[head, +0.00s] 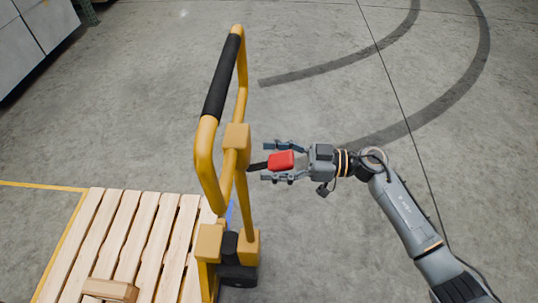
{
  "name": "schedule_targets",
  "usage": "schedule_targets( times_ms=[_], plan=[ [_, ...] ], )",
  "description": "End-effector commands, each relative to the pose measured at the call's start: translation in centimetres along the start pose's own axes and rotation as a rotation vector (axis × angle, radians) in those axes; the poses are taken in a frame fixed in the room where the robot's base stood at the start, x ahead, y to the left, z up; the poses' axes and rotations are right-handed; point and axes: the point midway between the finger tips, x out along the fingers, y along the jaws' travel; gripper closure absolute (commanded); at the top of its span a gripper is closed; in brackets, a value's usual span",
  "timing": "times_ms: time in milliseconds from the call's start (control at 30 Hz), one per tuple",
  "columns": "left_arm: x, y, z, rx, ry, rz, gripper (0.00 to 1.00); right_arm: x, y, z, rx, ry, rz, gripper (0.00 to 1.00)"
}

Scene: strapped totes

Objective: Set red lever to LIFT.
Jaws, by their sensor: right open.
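The red lever (281,160) is a red block on a dark stem that sticks out to the right of the yellow handle frame (237,137) of a pallet jack. My right gripper (266,162) comes in from the right and is open, with one finger on the far side of the red block and one on the near side. I cannot tell whether the fingers touch it. No LIFT marking can be read. My left gripper is not in view.
A wooden pallet (130,225) lies at the lower left beside the jack, with a wood block (110,290) at its front. A grey container (30,40) stands at the upper left. The concrete floor (330,90) is clear behind and to the right.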

Motion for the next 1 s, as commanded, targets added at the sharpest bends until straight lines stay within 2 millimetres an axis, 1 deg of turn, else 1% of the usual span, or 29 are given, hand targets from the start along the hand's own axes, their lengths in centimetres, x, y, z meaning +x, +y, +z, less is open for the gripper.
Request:
schedule_targets(
  times_ms=[133, 400, 467, 500, 567, 600, 667, 700, 733, 1000],
  plan=[
    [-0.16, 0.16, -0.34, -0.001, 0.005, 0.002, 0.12, 0.79, 0.03, 0.01, 0.000, -0.001, 0.001, 0.32],
    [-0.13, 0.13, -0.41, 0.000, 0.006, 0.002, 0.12, 0.88, 0.03, 0.05, 0.000, -0.001, 0.001, 0.32],
    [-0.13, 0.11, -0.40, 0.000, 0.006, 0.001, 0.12, 0.87, 0.03, 0.05, 0.000, -0.001, 0.001, 0.44],
    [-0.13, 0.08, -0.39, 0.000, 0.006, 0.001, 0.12, 0.86, 0.03, 0.04, 0.000, -0.001, 0.001, 0.52],
    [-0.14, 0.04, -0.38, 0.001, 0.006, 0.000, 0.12, 0.85, 0.03, 0.04, 0.000, -0.001, 0.001, 0.65],
    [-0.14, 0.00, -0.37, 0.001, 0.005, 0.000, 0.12, 0.85, 0.03, 0.04, 0.000, -0.001, 0.001, 0.73],
    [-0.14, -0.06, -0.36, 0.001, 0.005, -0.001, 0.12, 0.85, 0.03, 0.04, -0.001, -0.001, 0.001, 0.85],
    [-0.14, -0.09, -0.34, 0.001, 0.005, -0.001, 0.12, 0.84, 0.03, 0.04, -0.001, -0.001, 0.001, 0.93],
    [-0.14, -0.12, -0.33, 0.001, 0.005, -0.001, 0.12, 0.84, 0.04, 0.04, -0.001, -0.001, 0.001, 0.99],
    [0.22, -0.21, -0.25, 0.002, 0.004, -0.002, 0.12, 0.78, 0.04, 0.26, 0.000, 0.013, 0.002, 1.00]
  ],
)
